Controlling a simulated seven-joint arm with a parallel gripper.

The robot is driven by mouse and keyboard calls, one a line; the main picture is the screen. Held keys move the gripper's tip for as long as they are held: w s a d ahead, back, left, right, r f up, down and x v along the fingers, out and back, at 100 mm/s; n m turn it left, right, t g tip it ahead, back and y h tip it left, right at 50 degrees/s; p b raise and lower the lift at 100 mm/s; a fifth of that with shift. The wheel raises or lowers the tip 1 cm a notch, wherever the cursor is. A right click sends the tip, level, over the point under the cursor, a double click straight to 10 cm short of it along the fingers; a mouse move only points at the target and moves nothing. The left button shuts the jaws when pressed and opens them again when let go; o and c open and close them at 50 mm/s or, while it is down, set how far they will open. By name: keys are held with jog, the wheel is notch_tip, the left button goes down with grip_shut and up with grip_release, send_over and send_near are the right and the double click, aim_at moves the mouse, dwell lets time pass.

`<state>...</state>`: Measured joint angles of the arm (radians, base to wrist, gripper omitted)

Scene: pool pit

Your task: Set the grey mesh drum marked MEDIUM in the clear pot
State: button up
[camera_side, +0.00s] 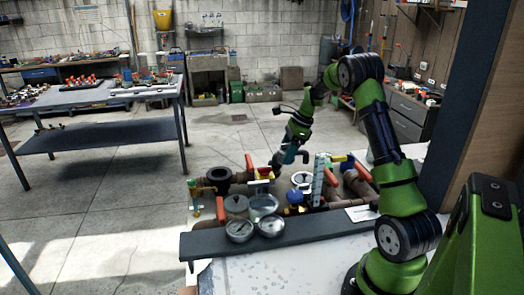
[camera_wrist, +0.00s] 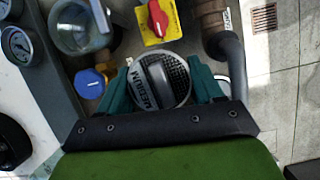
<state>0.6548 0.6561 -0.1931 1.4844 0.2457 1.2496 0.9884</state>
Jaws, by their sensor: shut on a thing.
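The grey mesh drum (camera_wrist: 178,72) is between the two teal fingers of my gripper (camera_wrist: 160,88) in the wrist view. The raised bar across its round top and the word MEDIUM face the camera. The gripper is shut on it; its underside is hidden. The clear pot (camera_wrist: 82,28) is up and left of the drum in the wrist view, apart from it. In the side view the pot (camera_side: 262,204) stands behind the gauges, and my gripper (camera_side: 284,158) is above the pipework, higher than the pot. The drum is too small to make out there.
Pressure gauges (camera_wrist: 17,46) sit beside the pot, on a dark ledge (camera_side: 300,232). A blue cap (camera_wrist: 90,82), a red valve handle on a yellow plate (camera_wrist: 156,22) and brown pipes (camera_side: 243,177) surround the drum. A workbench (camera_side: 100,93) stands far left.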

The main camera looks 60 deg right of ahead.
jog(key=s+a+r+n+g, duration=0.1)
jog(key=a+r+n+g, duration=0.2)
jog(key=a+n, duration=0.8)
jog(key=s+a+r+n+g+h, duration=0.1)
jog(key=a+r+n+g, duration=0.3)
jog(key=a+n, duration=0.6)
jog(key=s+n, duration=0.1)
jog(key=n, duration=0.2)
jog(key=shift+s+a+r+g, duration=0.15)
jog(key=shift+a+r+g, duration=0.1)
jog(key=shift+a+g, duration=0.1)
jog(key=a+n, duration=0.1)
jog(key=a, duration=0.1)
jog(key=a+r+n+h, duration=0.1)
jog(key=a, duration=0.2)
jog(key=a+r+n, duration=0.1)
jog(key=a+n, duration=0.1)
jog(key=a, duration=0.1)
jog(key=shift+r+h, duration=0.2)
jog(key=shift+h, duration=0.2)
